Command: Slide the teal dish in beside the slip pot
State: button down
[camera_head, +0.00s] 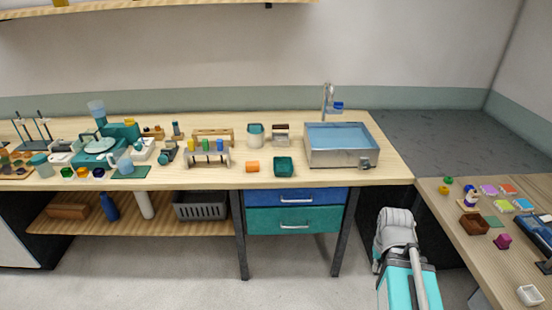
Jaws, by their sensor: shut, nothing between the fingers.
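A small square teal dish (284,167) sits on the wooden counter, near its front edge and left of the sink. A pale jar with a teal upper part (255,136) stands behind it and to the left; it may be the slip pot, but I cannot tell for sure. A gap of bare counter separates the two. Part of my arm shows at the lower right, on the floor side of the counter. My gripper's fingers do not show.
A metal sink basin (342,158) stands right of the dish. A brown-and-white box (281,133) is behind it. A rack with coloured tubes (207,154) and crowded lab gear fill the left. A side table (510,253) holds small items.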

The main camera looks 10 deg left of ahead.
aim_at(283, 167)
jog(key=z, duration=0.05)
jog(key=i, duration=0.95)
jog(key=u, duration=0.05)
